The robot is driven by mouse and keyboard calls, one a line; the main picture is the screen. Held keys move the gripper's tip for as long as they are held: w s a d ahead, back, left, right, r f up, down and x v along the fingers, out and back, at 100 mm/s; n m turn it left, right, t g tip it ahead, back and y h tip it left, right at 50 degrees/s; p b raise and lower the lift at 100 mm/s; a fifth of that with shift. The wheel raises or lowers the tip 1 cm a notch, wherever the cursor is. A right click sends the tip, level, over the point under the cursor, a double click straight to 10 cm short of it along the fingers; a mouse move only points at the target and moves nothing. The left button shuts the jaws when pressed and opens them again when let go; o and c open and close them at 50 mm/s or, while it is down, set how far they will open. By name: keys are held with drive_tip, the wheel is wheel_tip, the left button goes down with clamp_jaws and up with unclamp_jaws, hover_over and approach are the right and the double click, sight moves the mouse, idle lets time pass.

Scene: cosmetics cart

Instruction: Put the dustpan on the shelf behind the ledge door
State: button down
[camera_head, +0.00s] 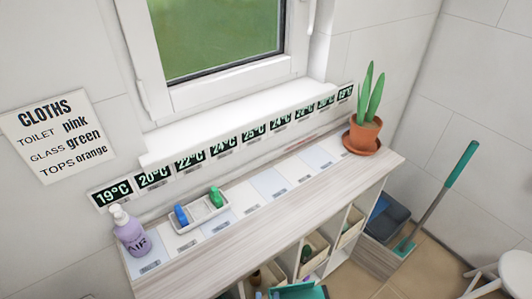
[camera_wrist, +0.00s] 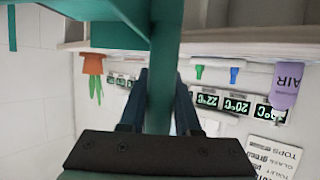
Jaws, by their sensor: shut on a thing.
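A teal dustpan (camera_head: 300,291) shows at the bottom edge of the head view, in front of the cubbies and mostly cut off. In the upside-down wrist view my gripper (camera_wrist: 161,80) is shut on the teal handle of the dustpan (camera_wrist: 163,55), with a dark finger on each side. The wider teal part fills the upper left there. The wood-topped ledge unit (camera_head: 225,262) has open cubbies below. A wood panel (camera_head: 378,259), seemingly the ledge door, stands out at its right end. The shelf behind it is hidden.
A purple pump bottle (camera_head: 132,236), a white tray (camera_head: 202,214) and a potted plant (camera_head: 364,131) stand on the ledge. A dark grey tub (camera_head: 390,217) and a teal-handled long tool (camera_head: 440,195) are at the right. A white stool (camera_head: 505,277) stands lower right.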

drive_tip(key=shift+s+a+f, duration=0.15)
drive_tip(key=shift+s+f, duration=0.5)
drive_tip(key=shift+f, duration=0.05)
drive_tip(key=shift+r, duration=0.1)
idle(0.6)
